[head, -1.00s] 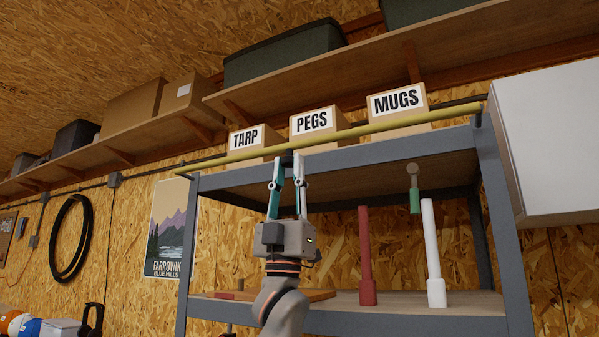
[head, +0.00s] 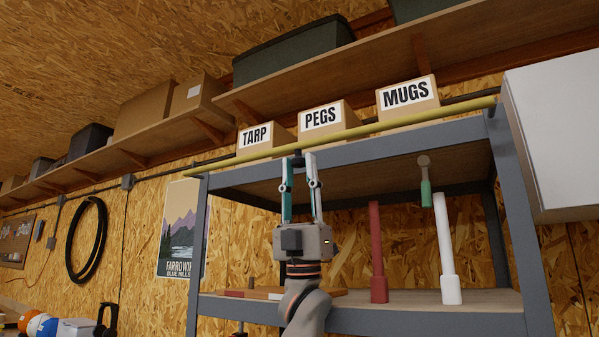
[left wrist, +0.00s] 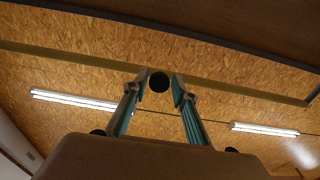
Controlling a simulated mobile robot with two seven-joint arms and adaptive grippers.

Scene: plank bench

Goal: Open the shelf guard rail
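The shelf guard rail (head: 390,127) is a long yellow bar along the front of the shelf top (head: 350,152), in front of the labelled boxes. It also crosses the left wrist view (left wrist: 70,60). My left gripper (head: 299,160) points up at the rail, left of its middle. Its teal-sided fingers are apart. In the left wrist view, a dark round knob (left wrist: 159,82) shows between the fingertips, with narrow gaps seeming to remain on both sides; contact is not clear. My right gripper is not in view.
Boxes marked TARP (head: 256,137), PEGS (head: 321,117) and MUGS (head: 406,93) stand behind the rail. On the lower shelf are a red post (head: 377,255) and a white post (head: 446,250). A white cabinet (head: 560,140) is at right.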

